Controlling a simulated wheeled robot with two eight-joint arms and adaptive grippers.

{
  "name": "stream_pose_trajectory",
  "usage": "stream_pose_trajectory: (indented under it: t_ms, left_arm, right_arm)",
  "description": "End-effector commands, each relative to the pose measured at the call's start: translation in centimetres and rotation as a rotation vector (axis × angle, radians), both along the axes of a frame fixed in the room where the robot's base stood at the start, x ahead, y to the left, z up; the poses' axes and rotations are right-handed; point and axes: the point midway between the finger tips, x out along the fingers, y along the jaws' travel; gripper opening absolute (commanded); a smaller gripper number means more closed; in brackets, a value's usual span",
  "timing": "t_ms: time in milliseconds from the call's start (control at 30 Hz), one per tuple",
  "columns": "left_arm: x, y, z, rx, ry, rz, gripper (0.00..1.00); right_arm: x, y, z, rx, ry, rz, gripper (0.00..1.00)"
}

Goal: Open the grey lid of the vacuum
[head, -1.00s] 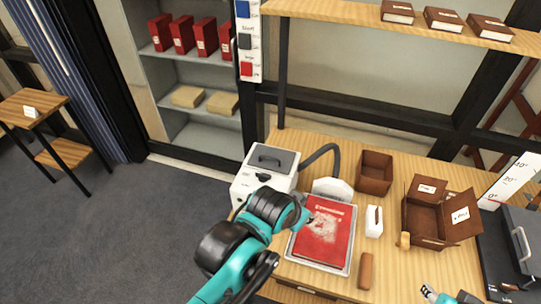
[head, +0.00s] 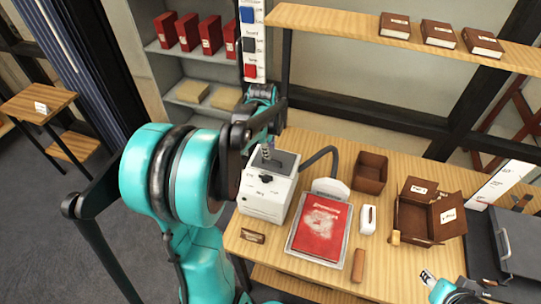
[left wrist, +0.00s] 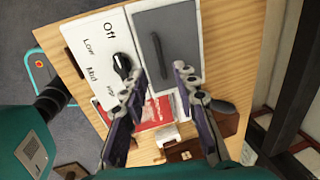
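The vacuum (head: 264,200) is a white box at the left end of the table, with a dark hose. Its grey lid (head: 287,161) lies flat and closed on top; in the left wrist view the lid (left wrist: 185,25) has a dark bar handle (left wrist: 157,52). A black knob (left wrist: 122,66) with Off, Low and Mid labels is beside it. My left gripper (head: 268,150) is above the lid, partly hiding it. In the left wrist view its fingers (left wrist: 158,80) are apart and empty, the handle's end showing between the tips. My right gripper (head: 428,277) is at the bottom edge, its opening unclear.
A red book (head: 321,228) lies in a pale tray right of the vacuum. Brown boxes (head: 369,172), a white item (head: 368,219) and a brown block (head: 358,265) stand farther right.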

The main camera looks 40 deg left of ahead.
Motion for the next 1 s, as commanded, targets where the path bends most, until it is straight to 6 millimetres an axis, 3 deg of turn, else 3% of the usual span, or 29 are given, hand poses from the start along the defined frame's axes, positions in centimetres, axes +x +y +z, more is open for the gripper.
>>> stream_pose_trajectory:
  t_ms: [100,300,667,800,1000]
  left_arm:
    - [0.5,0.1,-2.3,0.000,-0.001,0.000,0.29]
    - [1.0,0.2,-4.8,0.000,-0.001,0.000,0.29]
    - [1.1,0.2,-5.4,0.000,-0.001,0.001,0.29]
    - [1.1,0.2,-5.4,0.000,-0.001,0.001,0.00]
    - [1.1,0.2,-5.4,0.000,-0.001,0.001,0.00]
  right_arm:
    - [0.0,0.0,-0.8,0.000,0.000,0.000,0.40]
    - [0.0,0.0,-1.3,0.000,0.000,0.000,0.40]
    - [0.0,0.0,-1.4,0.000,0.000,0.000,0.40]
    - [0.0,0.0,-1.4,0.000,0.000,0.000,0.40]
    - [0.0,0.0,-1.4,0.000,0.000,0.000,0.40]
